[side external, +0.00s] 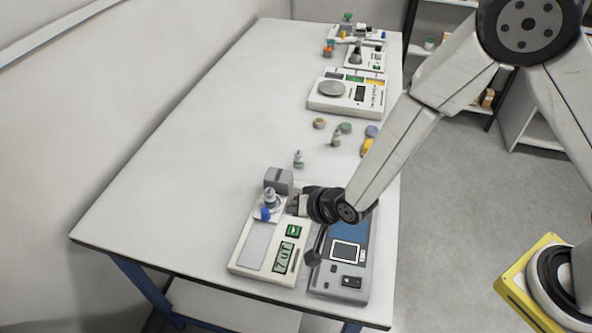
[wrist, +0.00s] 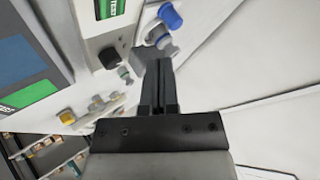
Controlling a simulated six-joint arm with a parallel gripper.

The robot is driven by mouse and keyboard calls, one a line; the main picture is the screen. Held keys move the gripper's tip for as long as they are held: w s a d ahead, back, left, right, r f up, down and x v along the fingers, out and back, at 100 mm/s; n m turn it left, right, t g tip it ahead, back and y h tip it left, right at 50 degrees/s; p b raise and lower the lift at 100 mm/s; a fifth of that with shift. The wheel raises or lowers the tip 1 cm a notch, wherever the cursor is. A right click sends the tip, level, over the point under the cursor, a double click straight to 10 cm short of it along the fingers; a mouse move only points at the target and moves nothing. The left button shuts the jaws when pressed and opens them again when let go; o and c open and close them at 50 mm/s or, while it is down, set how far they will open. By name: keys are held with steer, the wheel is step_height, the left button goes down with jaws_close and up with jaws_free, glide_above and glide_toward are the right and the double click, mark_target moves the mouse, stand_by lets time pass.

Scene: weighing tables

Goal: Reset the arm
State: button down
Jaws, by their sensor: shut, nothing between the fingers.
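My gripper (wrist: 159,65) is shut and empty. In the wrist view its fingers point at the top of the picture, close to a small grey bottle and a blue-capped item (wrist: 170,16). In the side external view my gripper (side external: 296,206) hangs low over the right edge of a white scale (side external: 258,245), beside a clear bottle on that scale. My arm reaches down to it from the upper right. The fingertips are small and partly hidden there.
A grey-blue device (side external: 345,262) stands right of the scale. A grey box (side external: 279,180) sits behind the bottle. Several small jars (side external: 320,123) stand mid-table. Another scale (side external: 347,98) and more instruments are at the far end. The table's left side (side external: 175,180) is clear.

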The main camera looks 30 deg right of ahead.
steer(key=shift+d+r, duration=0.3)
steer(key=shift+d, duration=0.1)
steer(key=s+d+r+n+g+h, duration=0.1)
steer(key=s+d+r+g, duration=0.1)
steer(key=d, duration=0.5)
steer(key=s+d+r+n+g+h, duration=0.1)
steer(key=s+d+r+n+g, duration=0.1)
steer(key=s+d+r, duration=0.3)
steer(key=s+d+r+n+g+h, duration=0.1)
steer(key=s+d+r+g, duration=0.1)
steer(key=s+d, duration=0.4)
steer(key=d+r, duration=0.1)
steer(key=d, duration=0.4)
steer(key=shift+r+n, duration=0.4)
